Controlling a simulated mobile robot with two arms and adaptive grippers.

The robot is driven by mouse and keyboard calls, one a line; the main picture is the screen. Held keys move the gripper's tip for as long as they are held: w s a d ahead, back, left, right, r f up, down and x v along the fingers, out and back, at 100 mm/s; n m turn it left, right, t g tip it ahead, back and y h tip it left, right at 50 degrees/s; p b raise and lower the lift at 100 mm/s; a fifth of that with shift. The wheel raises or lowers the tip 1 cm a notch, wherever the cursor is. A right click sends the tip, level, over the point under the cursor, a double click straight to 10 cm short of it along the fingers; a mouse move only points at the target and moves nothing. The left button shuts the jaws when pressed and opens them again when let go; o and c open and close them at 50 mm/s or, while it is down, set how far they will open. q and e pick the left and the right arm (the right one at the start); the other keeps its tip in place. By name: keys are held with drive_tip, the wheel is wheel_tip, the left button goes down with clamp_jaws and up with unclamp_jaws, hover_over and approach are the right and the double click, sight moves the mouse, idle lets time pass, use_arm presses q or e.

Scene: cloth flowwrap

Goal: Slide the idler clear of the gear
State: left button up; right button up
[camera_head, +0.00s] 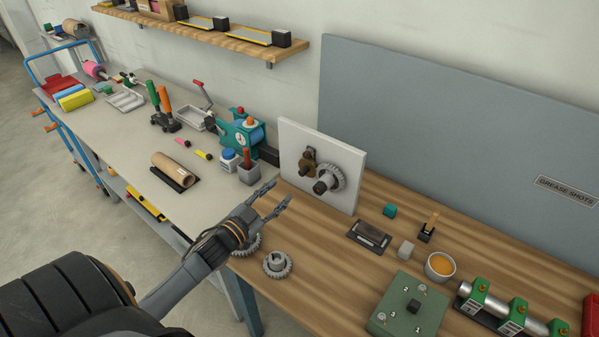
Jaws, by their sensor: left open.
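A white upright plate (346,197) stands on the wooden bench and carries a grey toothed gear (339,178). My right gripper is not in view.
A loose grey gear (278,265) lies on the wooden bench below my left gripper; another (247,244) is partly hidden by it.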

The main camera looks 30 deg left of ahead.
sight(301, 173)
use_arm(q)
drive_tip(key=w, duration=0.3)
drive_tip(key=w+p, duration=0.1)
drive_tip(key=w, duration=0.5)
drive_tip(key=shift+w+d, duration=0.1)
drive_tip(key=shift+d, duration=0.25)
drive_tip(key=shift+w+f, duration=0.1)
drive_tip(key=shift+w, duration=0.3)
clamp_jaws()
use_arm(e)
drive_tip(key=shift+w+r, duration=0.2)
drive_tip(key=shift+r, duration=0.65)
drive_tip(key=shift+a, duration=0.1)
